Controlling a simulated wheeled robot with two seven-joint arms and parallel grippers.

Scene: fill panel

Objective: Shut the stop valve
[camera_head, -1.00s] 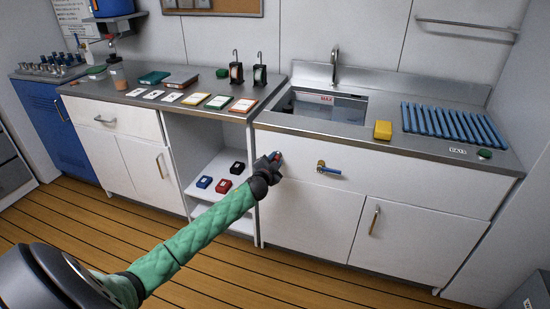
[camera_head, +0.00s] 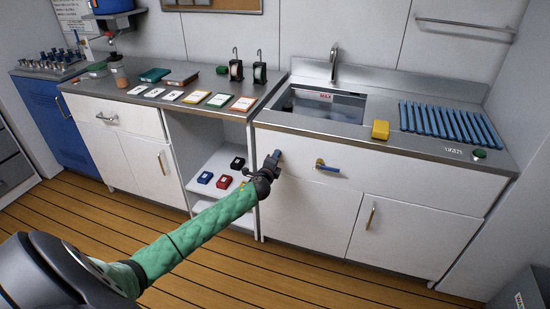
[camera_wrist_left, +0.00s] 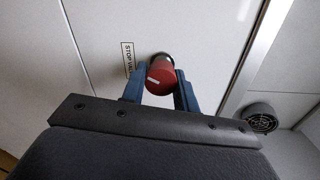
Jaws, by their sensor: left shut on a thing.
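A red round knob (camera_wrist_left: 160,82) with a short white mark sits on a dark stem on the white cabinet front in the left wrist view. A label reading "STOP VAL…" (camera_wrist_left: 128,59) is beside it, partly cut off by my finger. My left gripper (camera_head: 275,157) is shut on the red knob, with one blue finger on each side. In the head view the fingers hide the knob. A brass valve with a blue lever (camera_head: 328,167) is on the same front, to the right, its lever pointing right. My right gripper is not in view.
Above the knob is the steel counter (camera_head: 400,143) with a sink (camera_head: 318,104), a yellow block (camera_head: 380,130) and a blue rack (camera_head: 450,122). Open shelves (camera_head: 210,159) with small boxes are to the left. A round dark vent (camera_wrist_left: 258,119) shows at right in the wrist view.

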